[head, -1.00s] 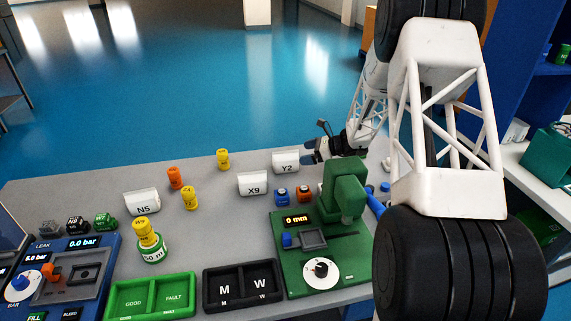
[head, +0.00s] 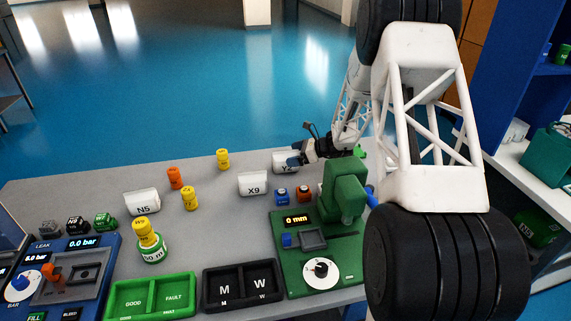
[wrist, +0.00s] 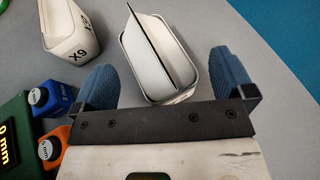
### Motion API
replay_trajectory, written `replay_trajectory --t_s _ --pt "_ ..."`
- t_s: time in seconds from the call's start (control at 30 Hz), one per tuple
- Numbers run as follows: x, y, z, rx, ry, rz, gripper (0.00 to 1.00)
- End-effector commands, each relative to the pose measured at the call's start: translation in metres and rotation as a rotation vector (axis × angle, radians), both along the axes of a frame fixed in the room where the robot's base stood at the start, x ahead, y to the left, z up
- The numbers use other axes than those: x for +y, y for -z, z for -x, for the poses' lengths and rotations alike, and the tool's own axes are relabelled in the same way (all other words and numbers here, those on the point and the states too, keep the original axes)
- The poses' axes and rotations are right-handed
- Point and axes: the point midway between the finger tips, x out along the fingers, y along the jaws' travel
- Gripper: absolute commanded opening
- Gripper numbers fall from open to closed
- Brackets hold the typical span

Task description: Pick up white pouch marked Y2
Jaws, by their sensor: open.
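The white pouch marked Y2 (head: 281,160) sits on the grey table, its label partly covered by my gripper (head: 299,157). In the wrist view, a white open-topped pouch with a dark-edged upright flap (wrist: 148,50) lies ahead of my gripper (wrist: 165,80), and its near end is between the blue fingers. Its label is not readable there. My gripper is open, one finger on either side of the pouch. I cannot tell whether either finger touches it.
A white pouch X9 (head: 254,183) stands close on the left; it also shows in the wrist view (wrist: 70,28). Blue (head: 281,195) and orange (head: 303,193) blocks and a green gauge stand (head: 343,190) are nearby. Pouch N5 (head: 142,202) is farther left.

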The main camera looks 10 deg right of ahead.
Motion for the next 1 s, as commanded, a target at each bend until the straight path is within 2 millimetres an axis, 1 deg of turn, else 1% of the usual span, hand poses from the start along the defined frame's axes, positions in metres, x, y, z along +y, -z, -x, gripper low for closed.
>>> replay_trajectory --t_s 0.03,0.1,0.2,0.8,0.97,1.0 --pt "0.006 0.003 -0.002 0.001 -0.003 0.000 1.00" --pt "0.012 0.006 -0.005 0.001 -0.003 0.000 1.00" --pt "0.016 0.007 -0.007 0.000 -0.001 -0.001 1.00" --pt "0.018 0.008 -0.008 0.000 -0.001 0.000 1.00" --pt "0.018 0.008 -0.008 0.000 -0.001 0.000 0.76" --pt "0.018 0.008 -0.008 0.000 -0.001 0.000 0.69"
